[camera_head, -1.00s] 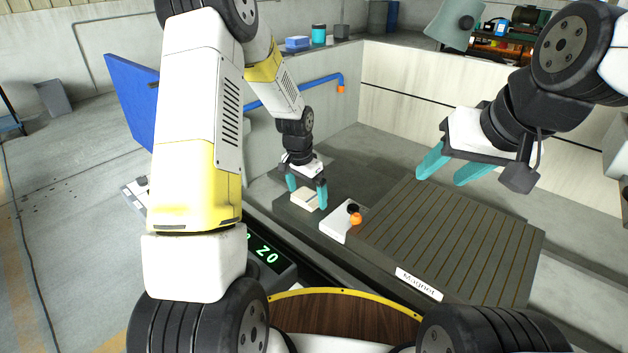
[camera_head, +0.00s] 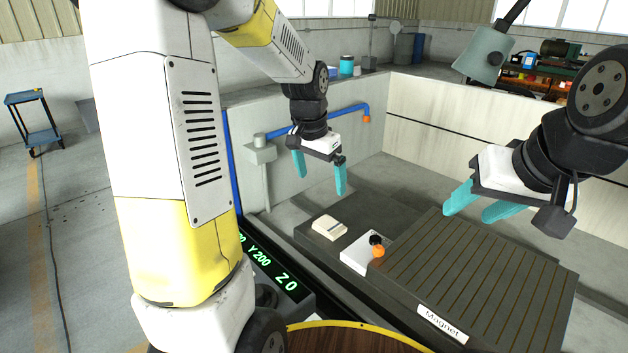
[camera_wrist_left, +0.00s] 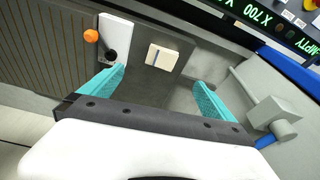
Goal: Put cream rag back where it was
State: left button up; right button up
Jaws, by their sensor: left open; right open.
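The cream rag (camera_head: 329,227) looks like a small folded block with a darker stripe. It lies on the dark ledge (camera_head: 306,234) left of the white switch box, and it also shows in the left wrist view (camera_wrist_left: 162,57). My left gripper (camera_head: 319,180) is open and empty, raised above and behind the rag, with its teal fingers pointing down. In the left wrist view the rag lies beyond and between the open fingertips (camera_wrist_left: 160,82), apart from both. My right gripper (camera_head: 474,206) is open and empty above the ribbed magnet plate (camera_head: 490,275).
The white box (camera_head: 359,252) with a black knob and orange button (camera_head: 378,251) stands close right of the rag. A blue pipe (camera_head: 320,120) and grey bracket (camera_head: 260,152) run along the left wall. A readout (camera_head: 272,268) sits at the front left.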

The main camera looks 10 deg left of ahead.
pick_arm(q)
jog(key=s+r+n+t, duration=0.1)
jog(key=s+r, duration=0.2)
jog(key=s, duration=0.4)
jog(key=s+r+n+t, duration=0.1)
jog(key=s+r+n, duration=0.1)
jog(key=s, duration=0.5)
jog(key=s+r+n+t+h, duration=0.1)
jog(key=s+r, duration=0.4)
jog(key=s, duration=0.2)
jog(key=shift+a+n+t, duration=0.2)
jog(key=shift+n+t, duration=0.2)
